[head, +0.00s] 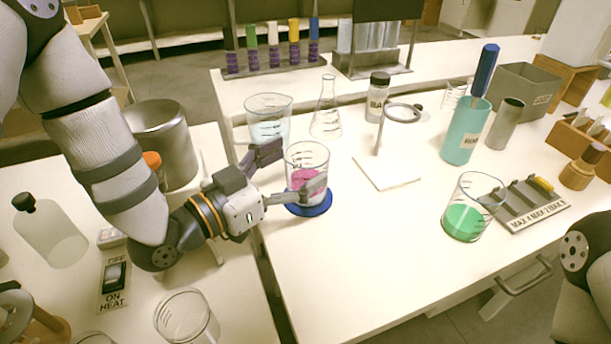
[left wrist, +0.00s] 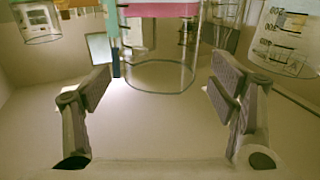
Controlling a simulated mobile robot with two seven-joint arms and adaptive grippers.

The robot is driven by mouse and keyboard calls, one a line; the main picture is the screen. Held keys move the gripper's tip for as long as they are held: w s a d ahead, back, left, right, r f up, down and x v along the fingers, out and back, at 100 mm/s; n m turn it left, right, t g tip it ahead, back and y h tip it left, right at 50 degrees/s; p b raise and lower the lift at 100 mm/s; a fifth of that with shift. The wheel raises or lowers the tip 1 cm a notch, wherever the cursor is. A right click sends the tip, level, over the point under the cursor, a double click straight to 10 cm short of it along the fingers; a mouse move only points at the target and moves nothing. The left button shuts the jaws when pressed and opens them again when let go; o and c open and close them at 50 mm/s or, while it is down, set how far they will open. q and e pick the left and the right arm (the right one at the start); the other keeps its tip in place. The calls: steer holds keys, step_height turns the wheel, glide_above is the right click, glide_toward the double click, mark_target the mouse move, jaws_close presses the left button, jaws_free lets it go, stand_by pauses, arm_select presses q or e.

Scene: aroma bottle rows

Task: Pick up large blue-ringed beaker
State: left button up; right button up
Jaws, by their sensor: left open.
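A clear glass beaker with pink liquid (head: 307,158) stands upright on a blue round base or ring (head: 310,207) near the front left of the table. My left gripper (head: 295,167) is open, with one finger on the beaker's far left side and the other across its near side. In the left wrist view the beaker (left wrist: 160,75) shows upside down between the spread fingers of my left gripper (left wrist: 160,88), its pink liquid at the top edge. I cannot tell whether a finger touches the glass. My right gripper is not in view.
A large beaker (head: 268,117) stands close behind my left gripper, beside a conical flask (head: 327,112). A ring stand (head: 388,170), teal bottle (head: 466,135) and green-liquid beaker (head: 465,218) stand to the right. A metal pot (head: 170,150) is at left. The front middle table is clear.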

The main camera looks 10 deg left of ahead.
mark_target(321, 148)
arm_select(q)
steer(key=x, duration=0.3)
steer(key=shift+w+d+r, duration=0.1)
jaws_close()
steer(key=shift+r, duration=0.1)
